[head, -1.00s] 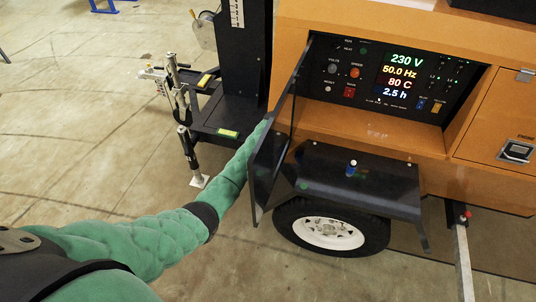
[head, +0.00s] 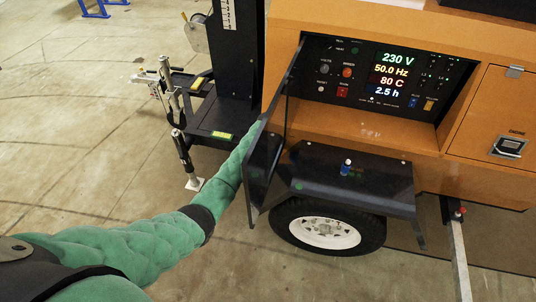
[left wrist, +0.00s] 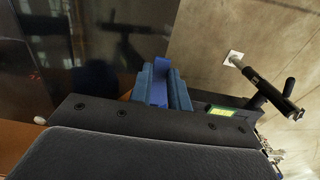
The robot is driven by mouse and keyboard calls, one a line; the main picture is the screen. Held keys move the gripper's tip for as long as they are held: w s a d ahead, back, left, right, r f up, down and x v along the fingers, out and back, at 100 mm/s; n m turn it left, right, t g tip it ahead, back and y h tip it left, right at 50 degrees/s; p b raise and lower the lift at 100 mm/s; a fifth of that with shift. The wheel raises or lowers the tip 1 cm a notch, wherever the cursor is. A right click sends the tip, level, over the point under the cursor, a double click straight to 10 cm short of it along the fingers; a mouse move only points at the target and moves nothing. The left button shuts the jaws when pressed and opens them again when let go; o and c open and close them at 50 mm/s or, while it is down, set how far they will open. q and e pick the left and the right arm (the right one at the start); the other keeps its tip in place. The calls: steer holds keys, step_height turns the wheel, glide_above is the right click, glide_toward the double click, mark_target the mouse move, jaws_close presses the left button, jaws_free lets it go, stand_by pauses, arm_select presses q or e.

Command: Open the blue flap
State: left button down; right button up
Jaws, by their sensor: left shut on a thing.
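A dark glossy flap (head: 262,165) stands swung out at the left side of the lit control panel (head: 385,75) in the head view. It looks near black there, not clearly blue. My left arm reaches behind it, so the left gripper is hidden in the head view. In the left wrist view my left gripper (left wrist: 160,92) has its dark blue fingers shut on a bright blue piece (left wrist: 159,88). How that piece joins the flap cannot be seen. A dark reflecting surface (left wrist: 70,50) fills the upper left of that view. My right gripper is not in view.
A black fender (head: 350,180) with a small blue-topped knob (head: 346,167) juts out over a wheel (head: 325,232) below the panel opening. A dark mast (head: 240,60) and hitch stand to the left. Open concrete floor (head: 70,170) lies at the left.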

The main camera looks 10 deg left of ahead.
arm_select(q)
steer(key=shift+w+r, duration=0.6)
steer(key=shift+r, duration=0.1)
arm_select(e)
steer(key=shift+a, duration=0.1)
arm_select(q)
steer(key=c, duration=1.4)
jaws_free()
steer(key=shift+c, duration=0.2)
steer(key=shift+o, duration=0.6)
steer(key=shift+d+f, duration=0.1)
steer(key=shift+f, duration=0.4)
steer(key=shift+s+r, duration=0.1)
steer(key=shift+r, duration=0.35)
step_height(320, 180, up, 6)
steer(key=shift+f+b, duration=0.15)
steer(key=shift+b, duration=1.05)
steer(key=shift+r, duration=0.65)
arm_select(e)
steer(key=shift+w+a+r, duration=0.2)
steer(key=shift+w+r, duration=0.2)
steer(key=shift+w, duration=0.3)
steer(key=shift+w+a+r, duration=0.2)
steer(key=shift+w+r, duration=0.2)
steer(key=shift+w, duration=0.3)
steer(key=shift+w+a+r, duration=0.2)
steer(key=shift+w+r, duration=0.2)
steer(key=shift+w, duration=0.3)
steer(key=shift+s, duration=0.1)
